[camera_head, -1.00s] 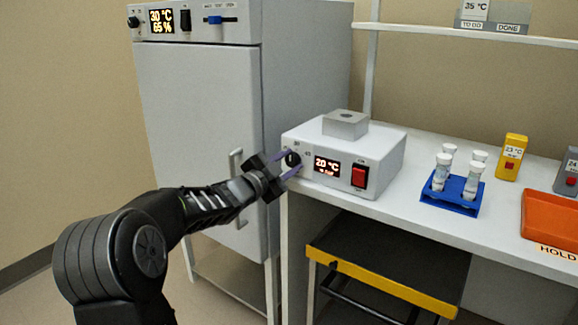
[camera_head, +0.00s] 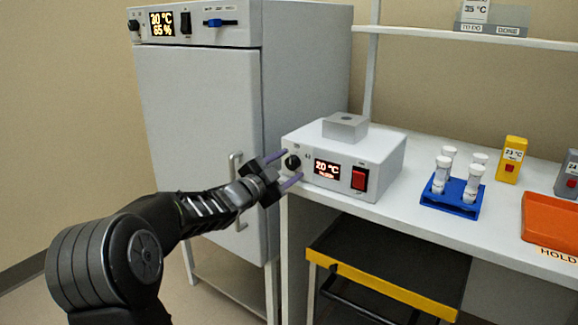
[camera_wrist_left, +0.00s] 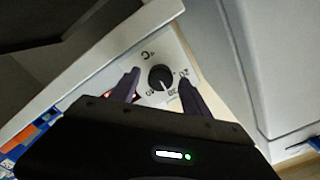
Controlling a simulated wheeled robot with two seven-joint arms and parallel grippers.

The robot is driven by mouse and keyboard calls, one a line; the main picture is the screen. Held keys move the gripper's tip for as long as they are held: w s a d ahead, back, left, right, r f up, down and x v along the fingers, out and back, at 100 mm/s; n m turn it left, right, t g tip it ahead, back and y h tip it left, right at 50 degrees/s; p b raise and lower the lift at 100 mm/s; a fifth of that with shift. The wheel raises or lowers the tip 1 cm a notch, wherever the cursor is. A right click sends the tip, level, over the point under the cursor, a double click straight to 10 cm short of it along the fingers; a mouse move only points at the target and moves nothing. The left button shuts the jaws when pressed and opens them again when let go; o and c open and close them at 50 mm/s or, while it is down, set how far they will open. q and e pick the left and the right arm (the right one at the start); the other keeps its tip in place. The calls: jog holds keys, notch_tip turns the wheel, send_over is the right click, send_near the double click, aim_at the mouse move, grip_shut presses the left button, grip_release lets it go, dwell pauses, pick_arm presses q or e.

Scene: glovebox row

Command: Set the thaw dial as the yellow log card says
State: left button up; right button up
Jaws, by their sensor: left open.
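The thaw dial (camera_head: 292,162) is a black knob on the front left of a white heater box (camera_head: 372,150). The box's display (camera_head: 327,169) reads 20 °C. My left gripper (camera_head: 292,166) is open, its purple fingers on either side of the dial. In the left wrist view the dial (camera_wrist_left: 160,77) sits between the fingertips (camera_wrist_left: 158,82) with a gap on each side. Its white pointer is towards the printed scale. A yellow device (camera_head: 511,158) on the bench shows a label that looks like 23 °C.
A red switch (camera_head: 359,178) is right of the display, and a metal block (camera_head: 345,126) is on top. A blue tube rack (camera_head: 450,197), a grey device (camera_head: 567,174) and an orange tray (camera_head: 551,220) stand to the right. A tall cabinet (camera_head: 200,110) stands left.

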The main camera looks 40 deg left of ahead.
pick_arm(q)
jog(key=s, duration=0.7)
dwell(0.4)
